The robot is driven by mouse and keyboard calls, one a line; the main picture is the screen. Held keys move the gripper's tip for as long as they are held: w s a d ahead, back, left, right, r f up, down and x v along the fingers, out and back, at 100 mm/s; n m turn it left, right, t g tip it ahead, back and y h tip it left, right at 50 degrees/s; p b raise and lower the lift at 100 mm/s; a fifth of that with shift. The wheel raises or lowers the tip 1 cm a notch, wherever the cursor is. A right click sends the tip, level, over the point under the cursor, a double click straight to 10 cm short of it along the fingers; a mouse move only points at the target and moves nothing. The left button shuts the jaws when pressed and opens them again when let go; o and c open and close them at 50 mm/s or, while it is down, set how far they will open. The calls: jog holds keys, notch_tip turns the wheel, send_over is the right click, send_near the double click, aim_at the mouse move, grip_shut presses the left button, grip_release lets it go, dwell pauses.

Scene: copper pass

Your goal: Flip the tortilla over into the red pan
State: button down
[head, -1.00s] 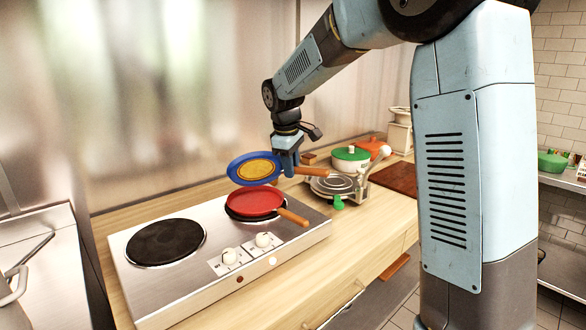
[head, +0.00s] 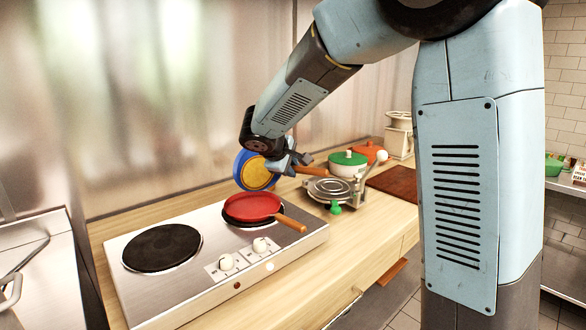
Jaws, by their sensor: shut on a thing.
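A blue pan (head: 239,177) is tilted steeply, its inside facing the camera. The round golden tortilla (head: 258,174) lies against its inside. My gripper (head: 291,163) is shut on the blue pan, near where its brown handle (head: 312,170) begins; the fingers are small and partly hidden by the wrist. The red pan (head: 252,207) sits level on the right hot plate, below and in front of the blue pan, and looks empty. Its wooden handle (head: 291,223) points to the front right.
The steel cooktop (head: 190,278) has a bare black left plate (head: 162,247) and two white knobs. A tortilla press (head: 334,188) with a green-tipped part, a green-lidded pot (head: 348,163) and an orange pot (head: 373,151) stand right of the blue pan. The counter's front strip is clear.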

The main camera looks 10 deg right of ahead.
jog(key=shift+w+d+f+t+h, duration=0.1)
jog(key=shift+t+h, duration=0.2)
jog(key=shift+t, duration=0.2)
jog(key=shift+w+t+h, duration=0.1)
jog(key=shift+t+h, duration=0.2)
jog(key=shift+t, duration=0.2)
jog(key=t+h, duration=0.1)
jog(key=t, duration=0.1)
jog(key=f+t+h, duration=0.1)
jog(key=shift+f+t, duration=0.15)
jog(key=shift+t, duration=0.25)
jog(key=shift+s+a+f+t+h, duration=0.25)
jog(key=shift+s+t+h, duration=0.1)
jog(key=shift+t+h, duration=0.25)
jog(key=shift+s+a+f+t+h, duration=0.25)
jog(key=shift+s+t+h, duration=0.15)
jog(key=shift+t, duration=0.35)
jog(key=shift+s+a+f+t+h, duration=0.25)
jog(key=shift+s+t+h, duration=0.1)
jog(key=shift+t+h, duration=0.25)
jog(key=shift+r, duration=0.1)
jog(key=shift+w+d+r, duration=0.2)
jog(key=shift+w+r, duration=0.05)
jog(key=shift+r, duration=0.65)
jog(key=shift+w+d+r, duration=0.2)
jog(key=shift+w+r, duration=0.1)
jog(key=shift+r, duration=0.55)
jog(key=shift+w+d+r, duration=0.2)
jog(key=shift+w+r, duration=0.05)
jog(key=shift+r, duration=0.65)
